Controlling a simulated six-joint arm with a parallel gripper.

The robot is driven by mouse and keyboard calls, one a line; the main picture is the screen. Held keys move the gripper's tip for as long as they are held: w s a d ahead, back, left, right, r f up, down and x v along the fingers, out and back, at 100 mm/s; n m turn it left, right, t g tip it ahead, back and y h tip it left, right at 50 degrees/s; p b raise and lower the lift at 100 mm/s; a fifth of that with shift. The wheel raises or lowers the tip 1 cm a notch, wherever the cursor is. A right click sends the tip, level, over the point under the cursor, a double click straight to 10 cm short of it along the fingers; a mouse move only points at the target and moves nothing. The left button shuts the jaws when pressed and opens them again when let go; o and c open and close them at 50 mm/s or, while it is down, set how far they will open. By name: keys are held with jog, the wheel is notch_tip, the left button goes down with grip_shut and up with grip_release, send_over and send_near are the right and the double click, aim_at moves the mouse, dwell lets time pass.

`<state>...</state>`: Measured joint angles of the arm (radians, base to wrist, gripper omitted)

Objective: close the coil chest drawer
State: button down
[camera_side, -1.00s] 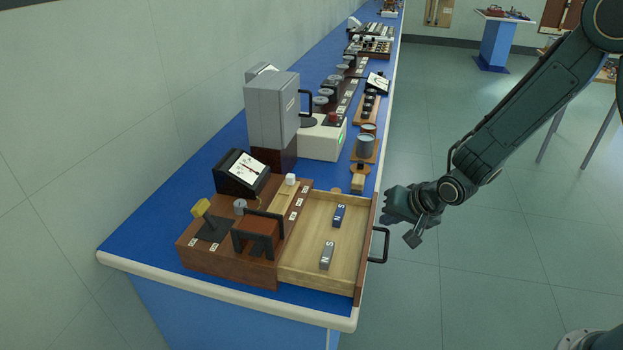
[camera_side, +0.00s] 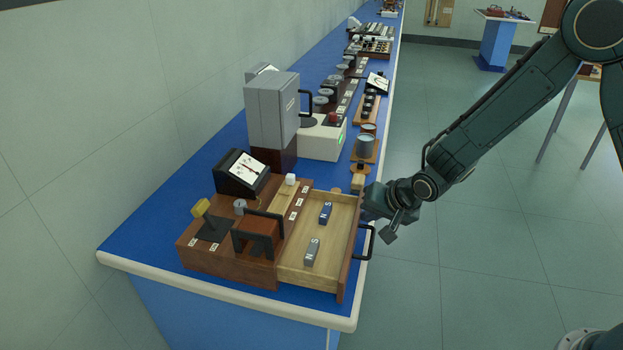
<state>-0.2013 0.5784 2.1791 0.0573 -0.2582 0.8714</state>
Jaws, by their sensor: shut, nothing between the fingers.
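The coil chest (camera_side: 228,268) is a dark wooden box at the near end of the blue bench. Its drawer (camera_side: 317,277) stands partly open toward the right, with pale wood inside and a dark front panel carrying a black handle (camera_side: 369,243). A blue bar magnet (camera_side: 326,213) and a grey bar magnet (camera_side: 312,251) lie in the drawer. My gripper (camera_side: 373,203) is shut and empty. It is at the outer side of the drawer front, above and beyond the handle, and appears to touch the panel. The exact contact is hard to see.
Wooden-based parts (camera_side: 364,150) line the bench's right edge beyond the drawer. The floor right of the bench is clear near the drawer.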

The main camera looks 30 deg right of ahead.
aim_at(324, 208)
jog(key=w+a, duration=0.8)
jog(key=shift+w+a, duration=0.2)
jog(key=shift+a, duration=0.1)
dwell(0.3)
jog(key=shift+s+d, duration=0.6)
jog(key=shift+s+d+r, duration=0.1)
jog(key=shift+s+d, duration=0.95)
jog(key=shift+d, duration=0.05)
jog(key=v, duration=0.7)
jog(key=shift+s+a+r, duration=0.1)
jog(key=shift+r, duration=0.1)
jog(key=shift+v, duration=1.2)
